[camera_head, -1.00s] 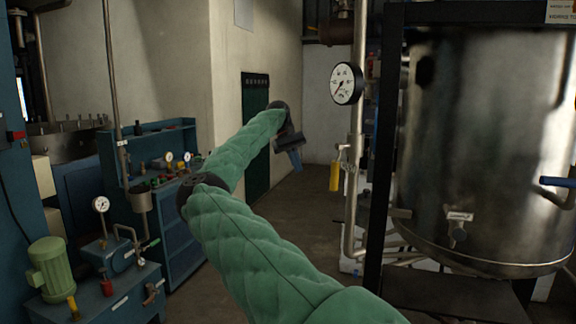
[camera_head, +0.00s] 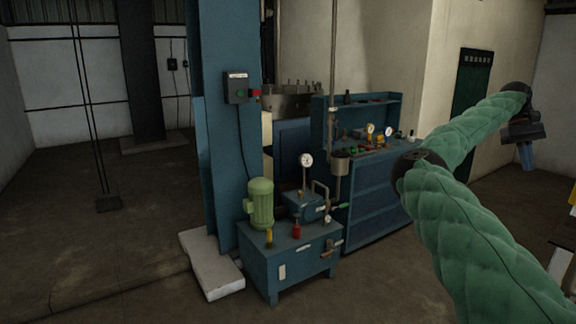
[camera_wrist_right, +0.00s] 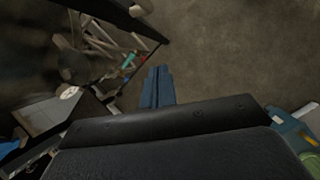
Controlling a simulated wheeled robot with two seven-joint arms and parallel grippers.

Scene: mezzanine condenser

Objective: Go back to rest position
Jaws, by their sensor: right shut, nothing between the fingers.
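My right gripper (camera_head: 526,156) hangs at the end of my green-sleeved right arm at the right of the head view, fingers pointing down. Its two blue fingers are together with nothing between them; they also show in the right wrist view (camera_wrist_right: 157,88), above the bare floor. It touches nothing. The arm is stretched forward, bent at the elbow. My left gripper is in neither view.
A blue hydraulic unit (camera_head: 290,262) with a green motor (camera_head: 259,204) and a gauge stands at centre, beside a blue column (camera_head: 224,120). A blue workbench (camera_head: 378,202) is behind it. A white block (camera_head: 213,268) lies at the column's foot. The floor (camera_head: 100,250) at left is open.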

